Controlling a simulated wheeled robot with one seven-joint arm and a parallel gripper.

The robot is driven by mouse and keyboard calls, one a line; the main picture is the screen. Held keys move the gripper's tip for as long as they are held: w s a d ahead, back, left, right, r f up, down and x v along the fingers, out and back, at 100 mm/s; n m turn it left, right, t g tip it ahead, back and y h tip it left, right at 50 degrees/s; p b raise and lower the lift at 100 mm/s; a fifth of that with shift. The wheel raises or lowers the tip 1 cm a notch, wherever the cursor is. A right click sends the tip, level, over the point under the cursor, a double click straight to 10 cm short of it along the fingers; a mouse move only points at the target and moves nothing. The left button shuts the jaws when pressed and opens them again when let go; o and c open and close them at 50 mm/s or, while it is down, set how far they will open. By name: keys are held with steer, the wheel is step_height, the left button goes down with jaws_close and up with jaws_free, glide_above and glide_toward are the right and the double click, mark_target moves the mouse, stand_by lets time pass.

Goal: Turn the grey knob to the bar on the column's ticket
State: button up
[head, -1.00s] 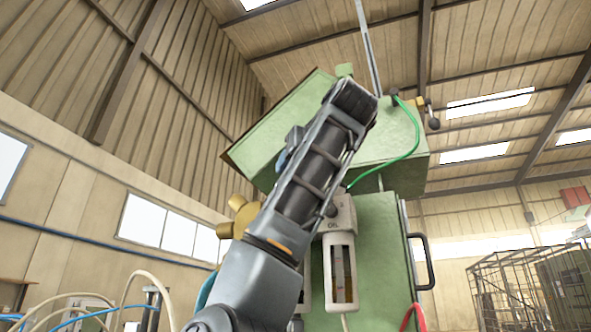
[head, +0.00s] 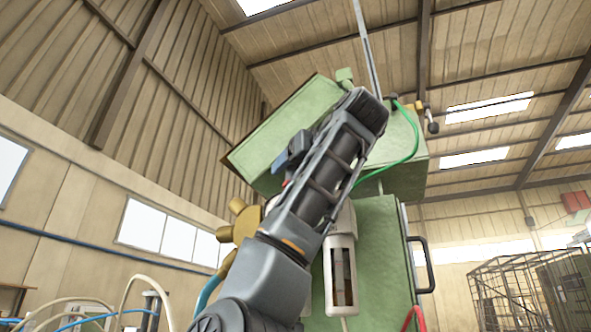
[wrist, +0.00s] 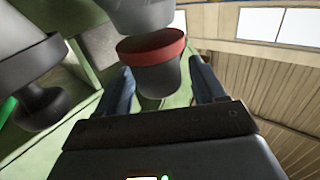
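In the wrist view a dark grey knob (wrist: 157,80) with a red collar sits below a lighter grey body. My gripper (wrist: 163,88) has one dark blue finger on each side of the knob, with a visible gap at the right finger and a narrower one at the left. It looks open, around the knob and not closed on it. In the head view my arm covers most of the gripper and the knob. The green column (head: 372,250) stands behind my arm. I cannot make out its ticket or the bar.
A second dark knob (wrist: 38,98) stands close to the left of my gripper. In the head view a grey-white unit with a sight window (head: 341,275) hangs on the column. A green hose (head: 413,150), a brass star handle (head: 240,222) and a black handle (head: 425,265) are nearby.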

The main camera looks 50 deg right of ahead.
steer(key=shift+s, duration=0.1)
steer(key=b+v, duration=0.3)
steer(key=v, duration=0.4)
steer(key=shift+s+a, duration=0.15)
steer(key=shift+s, duration=0.15)
stand_by(0.5)
